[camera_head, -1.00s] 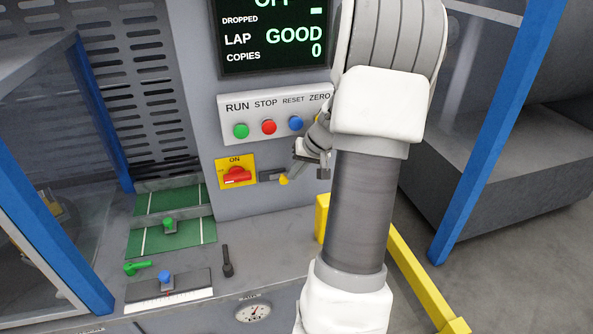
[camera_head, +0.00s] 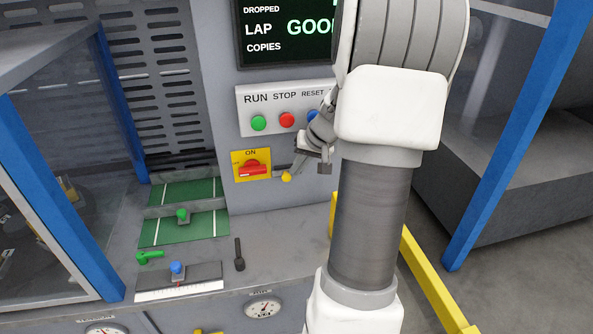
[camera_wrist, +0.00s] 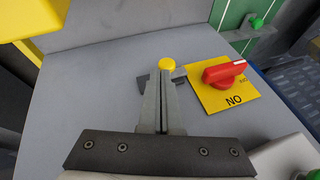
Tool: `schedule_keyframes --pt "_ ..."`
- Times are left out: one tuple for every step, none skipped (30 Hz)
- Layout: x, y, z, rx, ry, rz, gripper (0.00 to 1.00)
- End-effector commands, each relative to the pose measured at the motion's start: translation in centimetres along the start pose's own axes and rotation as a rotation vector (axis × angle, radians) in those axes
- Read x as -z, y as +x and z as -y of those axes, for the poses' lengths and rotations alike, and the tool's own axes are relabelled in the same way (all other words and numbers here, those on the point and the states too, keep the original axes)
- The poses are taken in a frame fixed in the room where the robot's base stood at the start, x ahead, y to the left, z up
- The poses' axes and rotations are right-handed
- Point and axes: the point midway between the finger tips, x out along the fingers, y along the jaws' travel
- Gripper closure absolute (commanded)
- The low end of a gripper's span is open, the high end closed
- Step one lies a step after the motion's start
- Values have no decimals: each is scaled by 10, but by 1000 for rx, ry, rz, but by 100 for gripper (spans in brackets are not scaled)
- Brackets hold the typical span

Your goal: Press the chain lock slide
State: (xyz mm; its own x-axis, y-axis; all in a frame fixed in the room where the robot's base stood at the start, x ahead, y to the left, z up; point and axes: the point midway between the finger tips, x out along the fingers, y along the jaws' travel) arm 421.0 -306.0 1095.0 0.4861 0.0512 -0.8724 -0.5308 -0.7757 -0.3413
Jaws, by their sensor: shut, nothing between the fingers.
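The chain lock slide is a small grey bar with a yellow knob (camera_head: 286,177) on the grey panel, just right of the red and yellow ON switch (camera_head: 252,166). In the wrist view the yellow knob (camera_wrist: 167,64) shows right at my fingertips, with the switch (camera_wrist: 225,72) to its right and upside down. My gripper (camera_head: 296,166) is shut and empty, its fingertips at the knob and covering part of the grey bar. Whether the fingers touch the knob cannot be told for certain.
The button box with green, red and blue buttons (camera_head: 286,119) sits just above my gripper; my arm covers its right part. A yellow rail (camera_head: 436,279) stands at the lower right. Green plates (camera_head: 184,229) and small levers lie on the ledge below left.

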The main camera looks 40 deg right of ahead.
Motion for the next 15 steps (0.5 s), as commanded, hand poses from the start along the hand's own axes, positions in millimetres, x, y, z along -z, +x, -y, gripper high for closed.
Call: schedule_keyframes --pt "-7 -4 -10 -4 7 -3 100" --pt "-12 -7 -14 -4 7 -3 100" --pt "-18 -11 -20 -4 8 -3 100" --pt "-23 -14 -24 -4 7 -3 100" --pt "-26 -18 -28 -5 7 -4 100" --pt "-32 -23 -34 -4 7 -4 100" --pt "-37 -26 -38 -4 7 -4 100" --pt "-41 -30 -42 -4 8 -5 100" --pt "-46 -34 -47 -4 6 -3 100" --pt "-50 -37 -51 -4 6 -3 100" --pt "-54 -40 -54 -4 5 -4 100" --pt "-58 -44 -58 -3 6 -4 100" --pt "-61 -46 -61 -3 5 -3 100" --pt "-64 -48 -64 -3 6 -3 100" --pt "-66 -51 -66 -3 5 -3 100"
